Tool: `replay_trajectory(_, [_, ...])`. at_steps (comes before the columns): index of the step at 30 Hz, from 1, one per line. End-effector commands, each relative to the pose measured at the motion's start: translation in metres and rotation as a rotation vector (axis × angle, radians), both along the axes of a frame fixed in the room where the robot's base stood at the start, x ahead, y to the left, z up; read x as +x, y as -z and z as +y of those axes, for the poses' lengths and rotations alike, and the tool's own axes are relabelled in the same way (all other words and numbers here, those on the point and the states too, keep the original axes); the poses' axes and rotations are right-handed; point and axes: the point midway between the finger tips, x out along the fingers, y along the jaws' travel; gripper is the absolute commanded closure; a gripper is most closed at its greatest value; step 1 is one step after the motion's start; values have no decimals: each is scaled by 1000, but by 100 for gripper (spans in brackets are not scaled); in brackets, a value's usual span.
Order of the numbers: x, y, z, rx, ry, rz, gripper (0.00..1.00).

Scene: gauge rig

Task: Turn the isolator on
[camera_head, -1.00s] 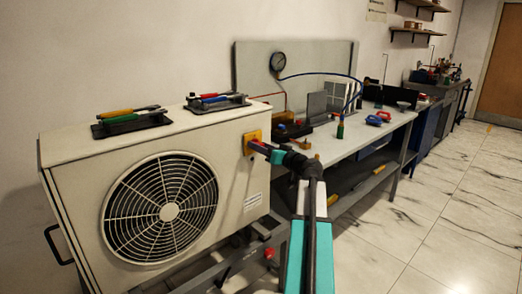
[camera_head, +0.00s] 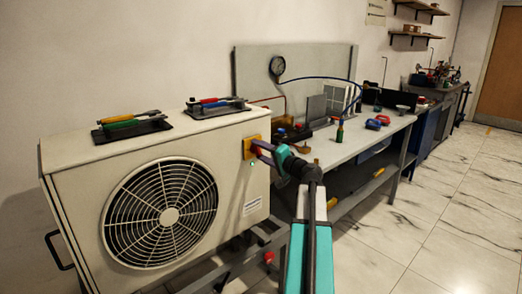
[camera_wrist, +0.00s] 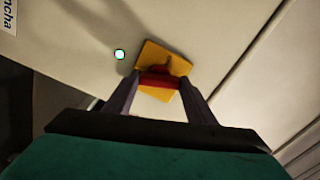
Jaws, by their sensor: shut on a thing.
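In the wrist view the yellow plate (camera_wrist: 155,52) sits tilted relative to my gripper. The red handle (camera_wrist: 159,81) lies across the gap between my fingers. My gripper (camera_head: 260,149) is shut on the red handle, with one finger at each end of it; it also shows in the wrist view (camera_wrist: 160,80). A small round green lamp (camera_wrist: 119,54) glows on the panel beside the plate. My gripper hides part of the handle in the head view.
Two black trays with coloured-handled tools (camera_head: 130,125) lie on top of the unit. A workbench (camera_head: 345,150) with a pressure gauge (camera_head: 277,66), hoses and small parts stands behind my arm. The marble floor at right is clear.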

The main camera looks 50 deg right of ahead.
Motion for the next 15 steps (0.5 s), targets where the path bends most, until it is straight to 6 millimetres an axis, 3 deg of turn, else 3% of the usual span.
replay_trajectory(15, [0,-1,-1,327,2,-24,72])
